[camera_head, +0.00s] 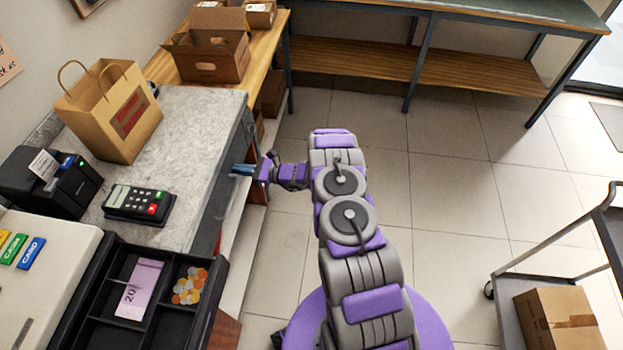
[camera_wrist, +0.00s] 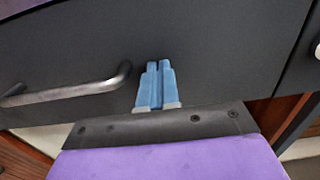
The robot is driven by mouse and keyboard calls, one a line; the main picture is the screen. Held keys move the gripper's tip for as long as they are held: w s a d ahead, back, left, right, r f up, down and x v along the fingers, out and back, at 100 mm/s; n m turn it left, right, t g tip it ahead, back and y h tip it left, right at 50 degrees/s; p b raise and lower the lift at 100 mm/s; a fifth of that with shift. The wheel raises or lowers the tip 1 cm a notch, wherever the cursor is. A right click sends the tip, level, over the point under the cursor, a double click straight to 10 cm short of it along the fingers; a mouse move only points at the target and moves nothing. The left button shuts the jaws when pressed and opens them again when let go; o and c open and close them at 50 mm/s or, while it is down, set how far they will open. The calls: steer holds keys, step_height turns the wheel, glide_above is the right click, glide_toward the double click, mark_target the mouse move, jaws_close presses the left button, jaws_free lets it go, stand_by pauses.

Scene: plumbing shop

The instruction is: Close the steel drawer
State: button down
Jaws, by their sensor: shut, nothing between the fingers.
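The steel drawer shows in the wrist view as a dark grey front (camera_wrist: 215,60) with a metal bar handle (camera_wrist: 70,92) at the left. My gripper (camera_wrist: 157,68) has its blue fingers together and empty, pointing at this front to the right of the handle. It is at or very near the surface; I cannot tell if it touches. In the head view my gripper (camera_head: 243,169) reaches left to the dark front under the grey counter. Whether the drawer stands out at all is hard to tell from these views.
The counter (camera_head: 190,115) holds a paper bag (camera_head: 115,108), a card terminal (camera_head: 140,203) and a black printer (camera_head: 50,180). An open cash tray (camera_head: 140,335) juts out at the lower left. A trolley with a carton (camera_head: 560,318) stands right. The tiled floor (camera_head: 450,185) is clear.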

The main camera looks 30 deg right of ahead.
steer(key=shift+w+a+r, duration=0.1)
steer(key=shift+a, duration=0.15)
stand_by(0.3)
steer(key=p+v, duration=0.2)
steer(key=v, duration=1.2)
